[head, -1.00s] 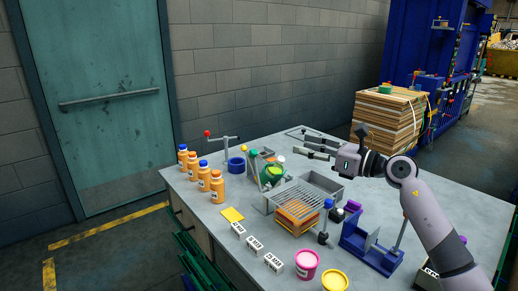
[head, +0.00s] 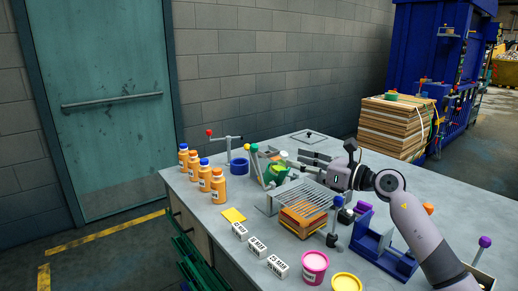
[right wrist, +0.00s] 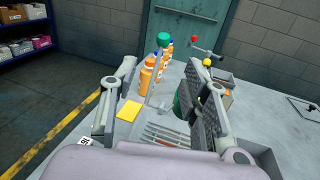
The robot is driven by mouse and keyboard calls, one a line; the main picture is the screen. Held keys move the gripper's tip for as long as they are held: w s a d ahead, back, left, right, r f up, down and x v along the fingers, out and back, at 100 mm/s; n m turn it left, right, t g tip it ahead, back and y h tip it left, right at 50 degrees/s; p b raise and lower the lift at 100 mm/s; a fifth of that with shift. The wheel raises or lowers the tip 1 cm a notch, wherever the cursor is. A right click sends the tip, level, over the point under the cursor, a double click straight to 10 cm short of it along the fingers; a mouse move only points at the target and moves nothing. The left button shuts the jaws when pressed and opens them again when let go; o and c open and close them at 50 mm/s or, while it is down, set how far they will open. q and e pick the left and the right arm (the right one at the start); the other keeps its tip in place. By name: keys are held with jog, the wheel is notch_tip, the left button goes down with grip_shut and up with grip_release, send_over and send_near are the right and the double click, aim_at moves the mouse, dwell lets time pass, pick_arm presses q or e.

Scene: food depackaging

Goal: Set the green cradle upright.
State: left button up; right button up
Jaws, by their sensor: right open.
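The green cradle (head: 277,175) lies on the table behind the wire rack, beside the grey levers. It looks tipped, but its exact pose is hard to tell because it is small and partly covered. In the right wrist view only a dark green part of it (right wrist: 178,104) shows, largely hidden behind the right-hand finger. My right gripper (head: 293,159) is open, with its fingertips close to the cradle's right side; I cannot tell whether they touch. The right wrist view shows its two fingers (right wrist: 163,72) spread wide with nothing clamped between them. My left gripper is not in view.
The wire rack (head: 300,194) over an orange stack stands just in front. Levers with a green ball (head: 254,147) and a red ball (head: 209,132) rise nearby. Orange bottles (head: 204,178) line the left edge. A blue holder (head: 372,243) stands right.

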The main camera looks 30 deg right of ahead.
aim_at(256, 149)
jog(key=p+x, duration=0.3)
jog(key=x, duration=1.1)
jog(key=shift+p, duration=0.4)
jog(key=shift+f, duration=0.1)
grip_shut()
jog(key=c, duration=0.9)
grip_release()
jog(key=o, duration=0.9)
jog(key=shift+s+d, duration=0.1)
jog(key=shift+s+d+f, duration=0.1)
jog(key=shift+s, duration=0.2)
jog(key=v, duration=1.1)
